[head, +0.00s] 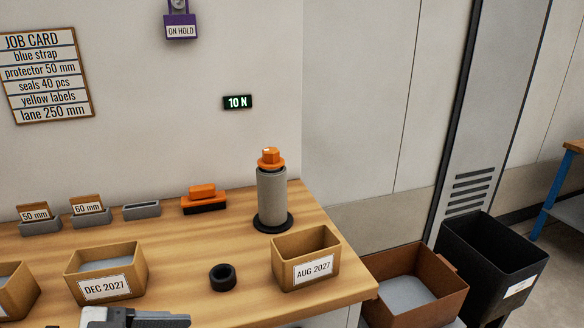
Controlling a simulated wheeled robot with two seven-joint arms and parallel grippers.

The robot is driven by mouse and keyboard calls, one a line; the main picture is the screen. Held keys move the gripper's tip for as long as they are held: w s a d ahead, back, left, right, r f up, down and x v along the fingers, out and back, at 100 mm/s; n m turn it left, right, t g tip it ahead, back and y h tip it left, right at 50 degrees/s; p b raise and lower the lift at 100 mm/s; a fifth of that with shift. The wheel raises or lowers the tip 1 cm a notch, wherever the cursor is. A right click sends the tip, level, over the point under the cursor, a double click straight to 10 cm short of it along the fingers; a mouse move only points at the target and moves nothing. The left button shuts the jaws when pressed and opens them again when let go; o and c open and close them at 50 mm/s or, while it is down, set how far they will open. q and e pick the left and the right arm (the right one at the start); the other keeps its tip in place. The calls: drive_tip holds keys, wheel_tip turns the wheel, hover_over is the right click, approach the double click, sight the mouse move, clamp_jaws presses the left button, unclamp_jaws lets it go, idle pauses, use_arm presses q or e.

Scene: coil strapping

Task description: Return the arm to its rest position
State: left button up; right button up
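Part of one of my arms, apparently my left gripper (140,319), shows at the bottom edge, left of centre, in front of the box marked DEC 2027 (132,284). Only a light grey and black piece of it is in frame, cut off below, so its fingers cannot be made out and I cannot tell whether it holds anything. My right gripper is not in view.
The wooden bench carries a grey post with an orange top (271,192), an AUG 2027 box (308,271), a black ring (222,277), an orange-and-black block (203,199) and small grey trays (141,211). Brown (443,309) and black (489,268) bins stand to the right.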

use_arm(q)
drive_tip(key=s+a+f+n+g+y, duration=0.1)
drive_tip(key=s+a+f+n+y, duration=0.1)
drive_tip(key=s+f+n+y, duration=0.3)
drive_tip(key=a+f+n+y, duration=0.2)
drive_tip(key=f+y, duration=0.1)
drive_tip(key=f, duration=0.4)
drive_tip(key=s+a+f+n+g+y, duration=0.1)
drive_tip(key=s+a+f+n+y, duration=0.2)
drive_tip(key=f, duration=0.4)
drive_tip(key=w+d+f+t+h, duration=0.2)
drive_tip(key=w+d+f+t, duration=0.1)
drive_tip(key=w+d+t, duration=0.4)
drive_tip(key=shift+f+n+h, duration=0.15)
drive_tip(key=shift+n+h, duration=0.25)
drive_tip(key=shift+w, duration=0.1)
drive_tip(key=shift+c, duration=0.2)
